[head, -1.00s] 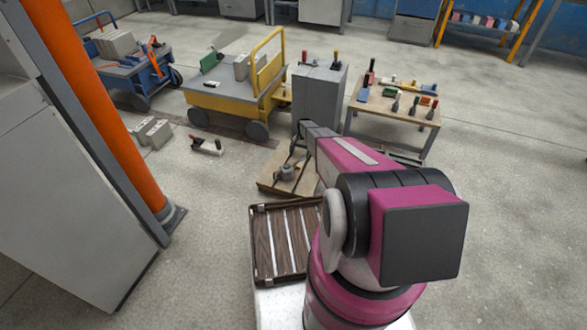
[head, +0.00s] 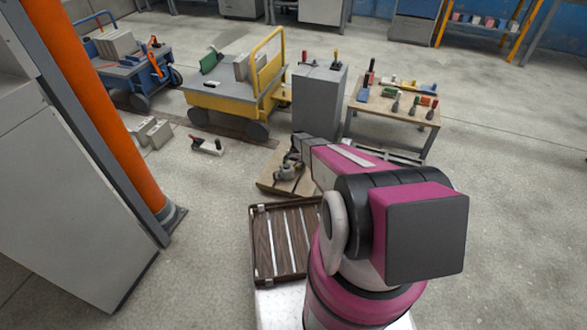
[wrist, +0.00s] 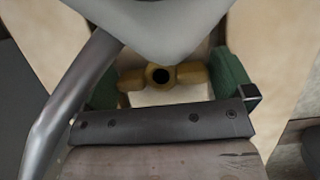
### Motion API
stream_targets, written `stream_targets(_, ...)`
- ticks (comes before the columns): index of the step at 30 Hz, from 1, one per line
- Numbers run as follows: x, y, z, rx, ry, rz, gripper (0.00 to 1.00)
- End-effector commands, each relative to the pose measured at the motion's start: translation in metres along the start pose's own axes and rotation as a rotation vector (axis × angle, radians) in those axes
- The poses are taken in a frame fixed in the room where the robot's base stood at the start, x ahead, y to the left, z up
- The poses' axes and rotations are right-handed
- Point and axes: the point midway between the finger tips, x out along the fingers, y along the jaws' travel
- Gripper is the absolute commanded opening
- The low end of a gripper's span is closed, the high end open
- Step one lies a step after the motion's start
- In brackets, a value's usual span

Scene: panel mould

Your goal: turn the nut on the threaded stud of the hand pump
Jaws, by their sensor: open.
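The hand pump (head: 285,173) stands on a wooden board (head: 270,185) on the floor, partly hidden by my arm. My gripper (head: 296,156) is low over the pump, its fingers too small to make out there. In the wrist view, a brass-coloured winged piece (wrist: 160,76), apparently the nut, has a dark round centre. Green blocks, which look like my finger pads, stand on its left and right. My gripper (wrist: 170,84) is open around it; contact cannot be told. A grey rounded part and a slanting metal rod (wrist: 75,100) cover part of the view.
A slatted brown tray (head: 258,245) lies nearer me. Behind the pump stand a grey cabinet (head: 318,103), a yellow cart (head: 215,103) and a small table of tools (head: 385,112). A red-handled item (head: 207,146) lies on the floor. An orange post (head: 95,110) rises at left.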

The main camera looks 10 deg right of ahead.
Motion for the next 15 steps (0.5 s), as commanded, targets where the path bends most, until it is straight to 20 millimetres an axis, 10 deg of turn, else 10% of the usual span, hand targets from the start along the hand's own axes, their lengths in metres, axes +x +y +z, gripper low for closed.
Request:
stream_targets(4, -0.0005, -0.0002, 0.0000, 0.000, 0.000, 0.000, 0.97)
stream_targets(7, -0.0006, -0.0002, 0.0000, -0.001, 0.000, 0.000, 0.66)
stream_targets(15, -0.0010, -0.0002, -0.0001, -0.001, 0.000, 0.000, 0.66)
